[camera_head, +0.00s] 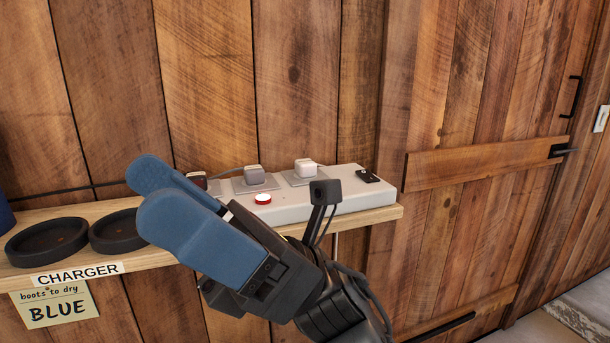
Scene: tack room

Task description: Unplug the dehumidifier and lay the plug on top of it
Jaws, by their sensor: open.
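A pale power strip (345,195) lies on a wooden shelf against the plank wall. A white plug (305,168) and a grey plug (254,175) sit in it. A dark reddish-brown plug (197,180) is at its left, partly hidden behind my gripper. I cannot tell which plug belongs to the dehumidifier, and no dehumidifier is recognisable in view. My gripper (152,196) has blue fingers, open with nothing visible between them. It is in front of the strip's left part, its fingers pointing up and left.
A round red-and-white button (262,199) and a small black piece (368,176) are on the strip. Two black round dishes (47,241) stand on the shelf (20,272) at left. A "CHARGER" label (78,273) and "boots to dry BLUE" note (55,304) hang at its front. A wooden door (480,120) is at right.

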